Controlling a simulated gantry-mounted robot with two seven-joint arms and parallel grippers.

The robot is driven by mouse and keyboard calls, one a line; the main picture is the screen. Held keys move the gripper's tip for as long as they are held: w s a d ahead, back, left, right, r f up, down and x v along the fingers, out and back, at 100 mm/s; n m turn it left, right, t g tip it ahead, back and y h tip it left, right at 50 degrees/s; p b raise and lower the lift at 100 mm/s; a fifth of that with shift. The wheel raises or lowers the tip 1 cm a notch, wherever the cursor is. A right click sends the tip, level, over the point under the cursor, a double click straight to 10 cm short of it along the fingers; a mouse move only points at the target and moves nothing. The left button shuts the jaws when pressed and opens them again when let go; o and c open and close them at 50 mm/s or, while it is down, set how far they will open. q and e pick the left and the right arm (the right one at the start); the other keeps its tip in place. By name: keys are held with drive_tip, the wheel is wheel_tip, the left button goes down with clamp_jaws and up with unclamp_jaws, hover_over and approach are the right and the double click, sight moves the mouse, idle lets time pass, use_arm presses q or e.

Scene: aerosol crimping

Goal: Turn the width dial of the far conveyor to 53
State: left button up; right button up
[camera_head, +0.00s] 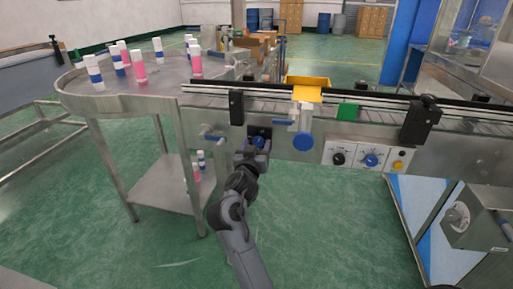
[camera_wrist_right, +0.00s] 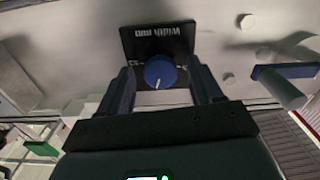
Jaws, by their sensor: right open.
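The width dial is a round blue knob (camera_wrist_right: 160,72) with a white pointer line, in front of a black plate (camera_wrist_right: 157,38) lettered "Width mm", upside down in the right wrist view. The pointer aims toward the bottom of that view, slightly left. The scale is mostly hidden, so I cannot read the setting. In the head view the knob (camera_head: 259,142) is on the conveyor front (camera_head: 212,116). My right gripper (camera_head: 255,147) is open, with its fingers (camera_wrist_right: 163,84) on both sides of the knob and visible gaps. My left gripper is not in view.
A round steel table (camera_head: 120,102) with several bottles stands at the left. Further right are a control panel (camera_head: 354,159) and a black clamp (camera_head: 420,120).

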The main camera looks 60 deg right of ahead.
drive_tip(key=shift+w+d, duration=0.1)
drive_tip(key=shift+d, duration=0.1)
drive_tip(key=shift+a, duration=0.1)
drive_tip(key=shift+c, duration=0.5)
drive_tip(key=c, duration=1)
drive_tip(key=shift+o, duration=0.2)
